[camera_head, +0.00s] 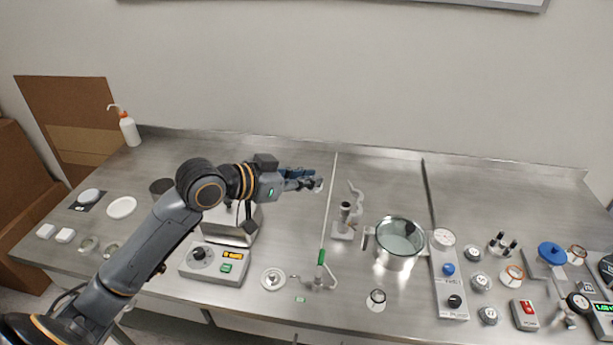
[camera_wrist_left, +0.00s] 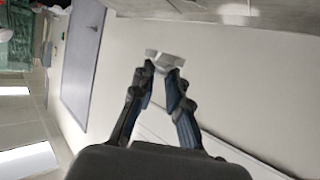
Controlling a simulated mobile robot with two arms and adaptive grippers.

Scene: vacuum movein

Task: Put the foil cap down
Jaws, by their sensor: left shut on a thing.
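My left gripper (camera_head: 314,183) reaches in from the left and is above the middle of the steel bench in the head view. It is shut on the foil cap (camera_head: 319,186), a small pale silver piece at the fingertips. In the left wrist view the foil cap (camera_wrist_left: 165,60) sits between the two fingertips (camera_wrist_left: 163,70), with its wider part showing beyond them. The cap is small and partly covered by the fingers, so its shape is hard to make out. My right gripper is not in view.
Below the gripper stand a grey clamp stand (camera_head: 344,225), a green-handled tap (camera_head: 321,257) and a glass-lidded steel pot (camera_head: 398,262). A hotplate-like device (camera_head: 213,265) is left. Gauges and a control panel (camera_head: 449,285) crowd the right. The bench's back middle (camera_head: 380,172) is mostly clear.

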